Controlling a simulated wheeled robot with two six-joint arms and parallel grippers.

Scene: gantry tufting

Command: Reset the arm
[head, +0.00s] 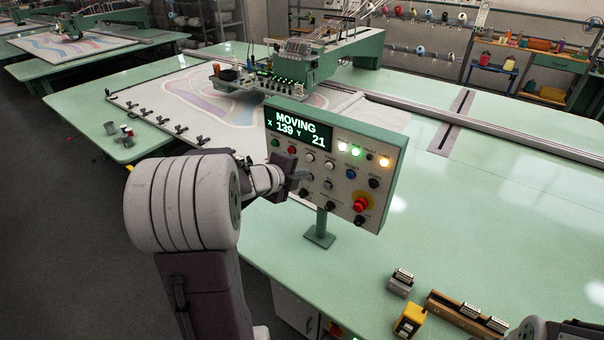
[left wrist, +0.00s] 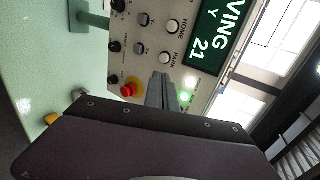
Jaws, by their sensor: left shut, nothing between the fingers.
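The control panel (head: 340,165) stands on a post on the table. Its display (head: 298,125) reads MOVING, X 139, Y 21. My left gripper (head: 300,178) is shut and empty in front of the panel's left part, near its buttons; I cannot tell whether it touches. In the left wrist view the shut fingers (left wrist: 160,88) point at the panel face below the PARK button (left wrist: 165,59), with the HOME button (left wrist: 172,27) beyond. A green lamp (head: 356,152) and a white lamp are lit. The red stop knob (head: 361,203) is at lower right.
The green tufting head (head: 300,65) stands over a patterned cloth behind the panel. A rail (head: 480,125) crosses the table. Small boxes and a yellow block (head: 410,320) lie at the front right. The table (head: 480,220) right of the panel is clear.

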